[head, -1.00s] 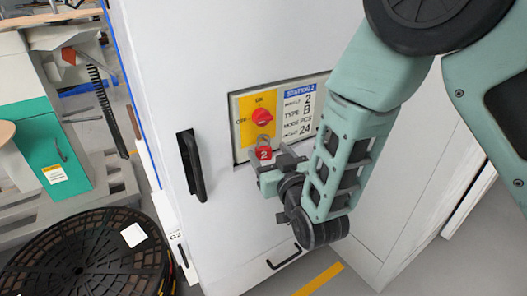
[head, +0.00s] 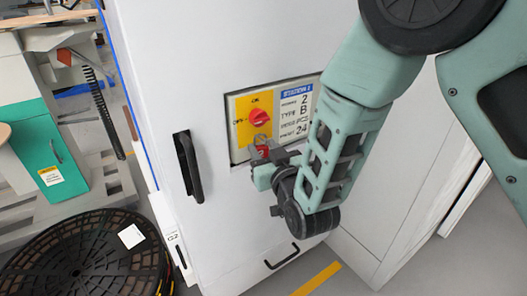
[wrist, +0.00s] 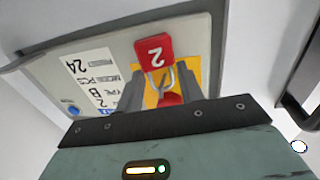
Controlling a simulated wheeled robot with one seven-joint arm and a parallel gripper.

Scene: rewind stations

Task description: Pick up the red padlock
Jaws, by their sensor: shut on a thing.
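The red padlock, marked with a white 2, shows its body (wrist: 155,52) and grey shackle in the wrist view. In the head view the padlock (head: 262,151) is just below the red rotary switch (head: 259,117) on the yellow plate, partly covered by my gripper. My gripper (head: 268,158) is at the padlock from the lower right, shut on it. In the wrist view my gripper's fingers (wrist: 157,92) stand on either side of the shackle. I cannot tell whether the shackle still passes through the switch.
The switch panel (head: 299,108) with a station label is on a white cabinet (head: 215,60). A black door handle (head: 189,166) stands out left of the panel. Black reels (head: 80,262) lie at the lower left. A yellow floor stripe (head: 318,279) runs in front.

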